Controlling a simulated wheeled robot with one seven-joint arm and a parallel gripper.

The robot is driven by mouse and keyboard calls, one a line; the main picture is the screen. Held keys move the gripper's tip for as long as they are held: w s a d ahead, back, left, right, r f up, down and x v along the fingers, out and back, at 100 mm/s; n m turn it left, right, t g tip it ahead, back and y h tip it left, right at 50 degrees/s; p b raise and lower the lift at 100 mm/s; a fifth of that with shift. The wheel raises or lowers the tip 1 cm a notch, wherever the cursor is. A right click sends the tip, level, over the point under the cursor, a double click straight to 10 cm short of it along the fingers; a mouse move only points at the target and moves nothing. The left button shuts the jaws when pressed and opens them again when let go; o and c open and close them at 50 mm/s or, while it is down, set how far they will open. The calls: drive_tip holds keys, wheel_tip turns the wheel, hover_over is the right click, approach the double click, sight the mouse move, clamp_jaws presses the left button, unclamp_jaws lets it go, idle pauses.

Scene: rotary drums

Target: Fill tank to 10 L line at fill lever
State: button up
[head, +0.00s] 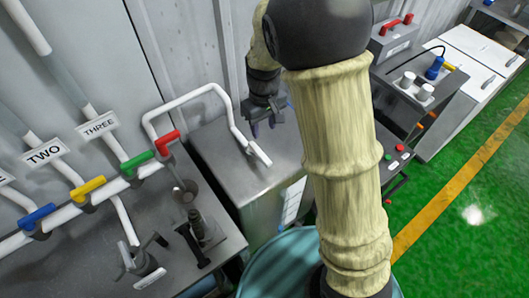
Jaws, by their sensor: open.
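A grey metal tank (222,150) with a flat top stands in the middle of the head view. A white bent pipe (233,122) runs from the wall piping and ends just above its top. A pale label strip (292,203) is on its front side; I cannot read a 10 L line. Levers on the wall pipe are red (167,137), green (136,163), yellow (88,188) and blue (38,216); none is marked as the fill lever. My gripper (268,120) is open, pointing down over the tank, right of the bent pipe. It appears to hold nothing.
A metal bench (182,258) with clamp-like fittings stands at lower left. A teal drum (285,268) is at bottom centre, partly hidden by my arm. Control boxes (420,92) and white cabinets (462,62) stand at right. Green floor (455,218) is clear at lower right.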

sight(264, 157)
wheel_tip(264, 157, down, 14)
drive_tip(key=p, duration=0.2)
drive_tip(key=shift+p, duration=0.35)
clamp_jaws()
